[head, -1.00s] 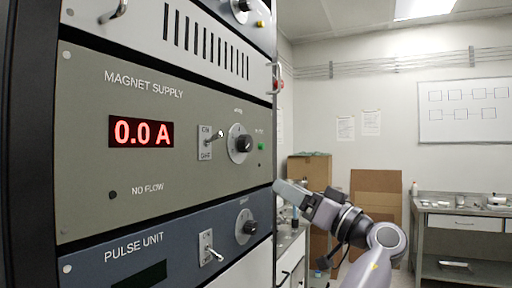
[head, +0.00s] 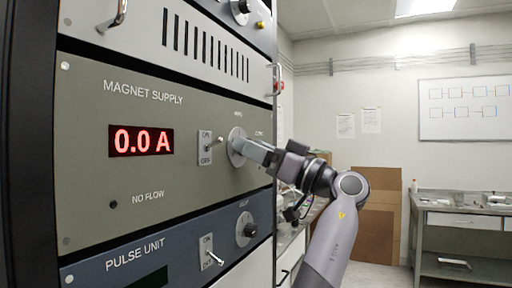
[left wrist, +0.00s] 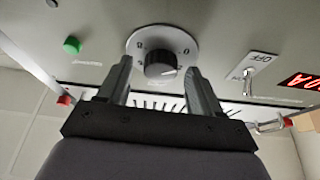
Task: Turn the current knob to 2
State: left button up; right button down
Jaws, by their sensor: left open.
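The olive-grey magnet supply panel (head: 90,185) shows a red 0.0 A display (head: 141,140). Its current knob, a black knob on a pale round dial plate (head: 234,136), is mostly hidden behind my gripper in the head view. In the left wrist view the knob (left wrist: 160,65) sits between the fingers with its dial around it. My left gripper (head: 242,148) is open in front of the dial. Its two fingers (left wrist: 158,70) stand on either side of the knob, with gaps visible. My right gripper is not in view.
A toggle switch (head: 217,140) sticks out just left of the dial; it also shows in the left wrist view (left wrist: 247,84). A green button (left wrist: 72,45) lies on the dial's other side. The blue pulse unit (head: 130,235) is below. A metal bench (head: 465,215) stands far right.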

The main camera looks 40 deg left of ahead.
pick_arm(q)
jog(key=c, duration=1.1)
jog(key=shift+o, duration=0.2)
jog(key=shift+m, duration=0.3)
jog(key=shift+s+d+r+m+t+h+p, duration=0.1)
jog(key=shift+m+t+h+p, duration=0.2)
jog(key=shift+m+t, duration=1.55)
jog(key=shift+w+a+m+t+h+p, duration=0.15)
jog(key=shift+m+t+p, duration=0.3)
jog(key=shift+m, duration=2.7)
jog(key=shift+s+d+r+m+t+h+p, duration=0.2)
jog(key=shift+m+t, duration=1)
jog(key=shift+m, duration=1.3)
jog(key=shift+f, duration=0.2)
jog(key=o, duration=1.1)
jog(key=shift+c, duration=0.2)
